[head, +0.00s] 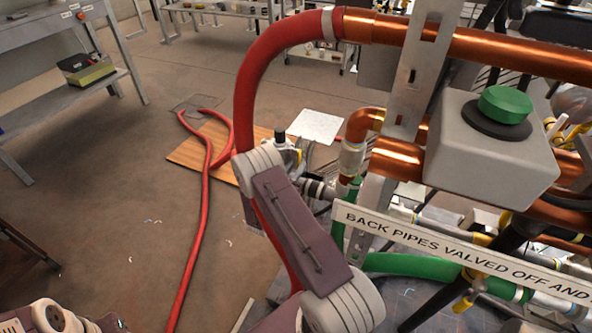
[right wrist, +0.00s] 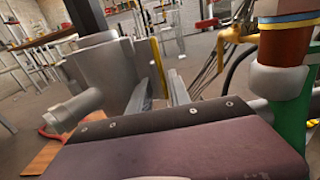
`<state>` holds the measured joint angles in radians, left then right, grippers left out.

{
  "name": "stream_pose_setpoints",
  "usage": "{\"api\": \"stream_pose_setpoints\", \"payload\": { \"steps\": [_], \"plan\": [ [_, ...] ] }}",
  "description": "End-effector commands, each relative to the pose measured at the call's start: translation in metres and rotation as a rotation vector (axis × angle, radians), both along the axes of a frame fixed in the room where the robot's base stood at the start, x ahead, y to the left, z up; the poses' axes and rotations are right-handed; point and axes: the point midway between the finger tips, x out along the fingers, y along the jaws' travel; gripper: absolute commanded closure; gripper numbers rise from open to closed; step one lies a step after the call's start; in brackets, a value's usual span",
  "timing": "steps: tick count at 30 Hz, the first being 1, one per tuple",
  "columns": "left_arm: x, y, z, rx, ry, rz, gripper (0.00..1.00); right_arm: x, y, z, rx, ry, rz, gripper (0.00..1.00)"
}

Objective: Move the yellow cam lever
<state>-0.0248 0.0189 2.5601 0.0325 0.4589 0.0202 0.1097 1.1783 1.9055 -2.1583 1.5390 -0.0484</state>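The yellow cam lever (right wrist: 158,68) shows in the right wrist view as a thin upright yellow strip beside a grey metal fitting (right wrist: 100,72). My right gripper (right wrist: 160,88) has its two grey fingers apart, one on each side of the strip. A gap seems to show around it, so I see no firm hold. In the head view my right gripper (head: 293,156) is at the grey fitting left of the copper pipes, largely hidden by my wrist; the lever is too small to make out there. My left gripper is not in view; part of my left arm shows at the bottom left.
A red hose (head: 262,65) arches close above my right wrist. A grey box with a green button (head: 505,104), copper pipes (head: 490,50) and a white sign (head: 460,246) crowd the right. Open floor (head: 110,220) and a grey bench (head: 45,30) lie left.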

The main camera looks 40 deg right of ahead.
Motion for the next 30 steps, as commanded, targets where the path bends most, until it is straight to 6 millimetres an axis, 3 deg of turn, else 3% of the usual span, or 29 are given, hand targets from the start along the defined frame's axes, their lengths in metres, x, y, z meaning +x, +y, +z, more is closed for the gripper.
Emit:
{"api": "stream_pose_setpoints", "payload": {
  "steps": [5,8,30],
  "plan": [
    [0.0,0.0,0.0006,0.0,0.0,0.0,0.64,0.0001,0.0,0.0006,0.0,0.0,0.0,0.76],
    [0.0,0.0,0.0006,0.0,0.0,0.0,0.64,0.0,0.0,0.0005,0.0,0.0,0.0,1.0],
    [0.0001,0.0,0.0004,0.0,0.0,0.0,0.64,-0.0004,0.0003,-0.0002,0.0,0.001,-0.001,1.0]
  ]
}}
